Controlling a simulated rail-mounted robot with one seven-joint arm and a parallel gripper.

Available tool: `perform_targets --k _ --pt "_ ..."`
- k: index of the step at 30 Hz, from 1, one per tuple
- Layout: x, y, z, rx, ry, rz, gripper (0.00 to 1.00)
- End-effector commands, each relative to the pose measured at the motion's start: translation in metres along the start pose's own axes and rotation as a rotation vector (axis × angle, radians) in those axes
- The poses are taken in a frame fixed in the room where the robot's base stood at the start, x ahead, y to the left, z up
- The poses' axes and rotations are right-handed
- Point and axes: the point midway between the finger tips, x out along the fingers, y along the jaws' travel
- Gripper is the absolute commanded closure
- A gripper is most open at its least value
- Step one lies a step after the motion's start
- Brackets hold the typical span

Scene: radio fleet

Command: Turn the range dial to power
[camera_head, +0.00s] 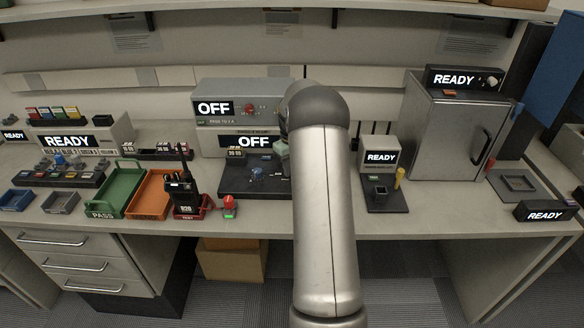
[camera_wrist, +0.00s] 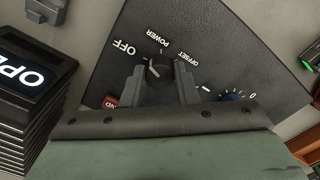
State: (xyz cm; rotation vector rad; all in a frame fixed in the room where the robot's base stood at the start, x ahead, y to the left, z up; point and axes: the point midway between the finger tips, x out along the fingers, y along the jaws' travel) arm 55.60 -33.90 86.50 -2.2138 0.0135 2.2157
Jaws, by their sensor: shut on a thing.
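In the wrist view the range dial (camera_wrist: 158,71) is a small dark knob on a black panel (camera_wrist: 215,50). White labels OFF, POWER and OFFSET are printed around it. My gripper (camera_wrist: 161,66) has one grey finger on each side of the dial and is shut on it. A light mark shows near the dial's upper edge, roughly toward POWER, but its exact setting is hard to tell. In the head view my arm hides the fingers and the dial; part of the black panel (camera_head: 232,180) shows left of the arm.
A blue knob (camera_wrist: 233,97) sits right of the fingers, and a red label or button (camera_wrist: 110,102) lies to their left. A display (camera_wrist: 30,80) is at far left. In the head view a black radio (camera_head: 182,190) stands left of the panel, beside an orange tray (camera_head: 146,196).

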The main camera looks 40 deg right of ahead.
Motion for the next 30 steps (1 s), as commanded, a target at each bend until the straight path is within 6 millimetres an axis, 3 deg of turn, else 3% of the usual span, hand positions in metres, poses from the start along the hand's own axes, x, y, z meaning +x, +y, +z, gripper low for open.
perform_targets --k 18,30 --pt "-0.0016 0.0001 -0.001 0.543 0.004 0.002 0.96" --pt "-0.0019 0.0002 -0.0013 0.714 0.005 0.001 0.96"
